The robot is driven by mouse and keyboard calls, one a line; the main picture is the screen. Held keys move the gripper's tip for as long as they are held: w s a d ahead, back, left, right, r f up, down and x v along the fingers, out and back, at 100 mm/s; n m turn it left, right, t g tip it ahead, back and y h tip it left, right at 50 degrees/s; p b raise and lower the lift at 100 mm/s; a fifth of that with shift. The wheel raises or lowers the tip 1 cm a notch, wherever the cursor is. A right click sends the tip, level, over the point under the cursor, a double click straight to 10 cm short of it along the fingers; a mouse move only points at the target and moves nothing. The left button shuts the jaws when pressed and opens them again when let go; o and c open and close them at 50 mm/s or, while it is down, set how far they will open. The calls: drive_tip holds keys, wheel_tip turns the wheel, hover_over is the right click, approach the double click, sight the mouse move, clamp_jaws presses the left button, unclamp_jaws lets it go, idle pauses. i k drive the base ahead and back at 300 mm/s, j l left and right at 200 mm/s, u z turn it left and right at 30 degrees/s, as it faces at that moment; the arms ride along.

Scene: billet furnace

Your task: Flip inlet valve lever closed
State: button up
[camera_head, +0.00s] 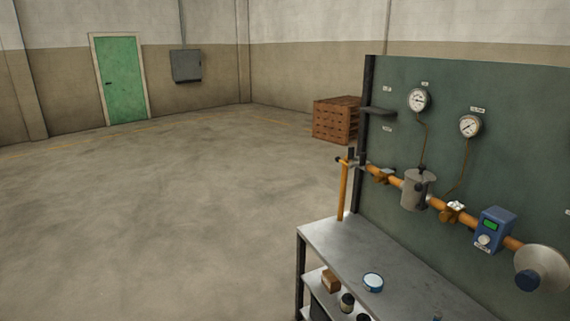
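An orange gas pipe (440,205) runs along the front of a green panel (403,148) at the right. Near its left end are dark upright parts (363,165), possibly a valve lever, too small to tell. A brass valve body (381,177) sits on the pipe left of a grey metal canister (417,189). A second brass fitting (453,212) with a pale top sits right of the canister. I cannot tell which one is the inlet valve, nor the lever's position. My gripper is not in view.
A metal bench (347,245) stands below the pipe, with a blue-rimmed round tin (373,282) on it. Two gauges (419,99) (470,125), a blue meter box (494,230) and a grey disc-shaped regulator (541,268) are at the panel. Wooden crates (336,119) stand behind. The left floor is clear.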

sight(337, 159)
drive_tip(key=i+z, duration=0.1)
drive_tip(key=i, duration=0.35)
drive_tip(key=i+j+z, duration=0.15)
drive_tip(key=i, duration=0.3)
drive_tip(key=i+j+z, duration=0.1)
drive_tip(key=i, duration=0.35)
drive_tip(key=i+j+z, duration=0.1)
drive_tip(key=i+j, duration=0.15)
drive_tip(key=i, duration=0.2)
